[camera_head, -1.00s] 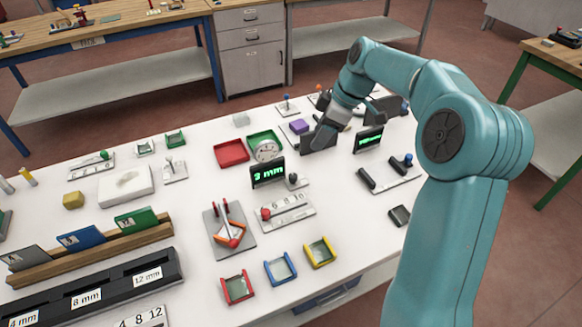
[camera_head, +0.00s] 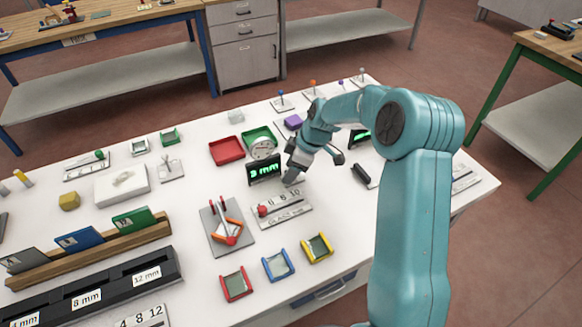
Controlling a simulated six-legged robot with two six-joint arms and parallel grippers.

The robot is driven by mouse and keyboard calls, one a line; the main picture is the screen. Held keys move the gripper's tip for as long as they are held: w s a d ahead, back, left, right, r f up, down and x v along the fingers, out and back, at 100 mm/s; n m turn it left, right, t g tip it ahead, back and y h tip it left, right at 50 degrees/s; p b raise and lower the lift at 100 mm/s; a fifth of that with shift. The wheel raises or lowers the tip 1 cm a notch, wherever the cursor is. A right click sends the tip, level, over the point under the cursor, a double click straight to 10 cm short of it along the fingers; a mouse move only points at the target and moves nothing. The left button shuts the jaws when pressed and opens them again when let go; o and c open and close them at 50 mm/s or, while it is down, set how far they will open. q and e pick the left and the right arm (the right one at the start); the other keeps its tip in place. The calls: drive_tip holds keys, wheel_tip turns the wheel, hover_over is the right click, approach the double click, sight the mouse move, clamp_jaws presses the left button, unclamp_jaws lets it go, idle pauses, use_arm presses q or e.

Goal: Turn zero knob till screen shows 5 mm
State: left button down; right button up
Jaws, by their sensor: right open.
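The small black screen (camera_head: 264,171) stands left of centre on the white table and shows "3 mm" in green. In the earlier view a small dark knob stands just right of this screen; now my right gripper (camera_head: 292,176) is over that spot and mostly hides it. The right gripper points down and is open, with its fingertips at or very near the knob. I cannot tell whether they touch it or stand around it. My left gripper is not in view.
A slider plate with a red knob (camera_head: 262,210) lies just in front of the screen. A second screen (camera_head: 359,137) is partly hidden by my arm. Small coloured frames (camera_head: 278,265) stand at the front.

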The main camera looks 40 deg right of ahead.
drive_tip(key=shift+w+a+f, duration=0.1)
drive_tip(key=shift+f, duration=0.05)
clamp_jaws()
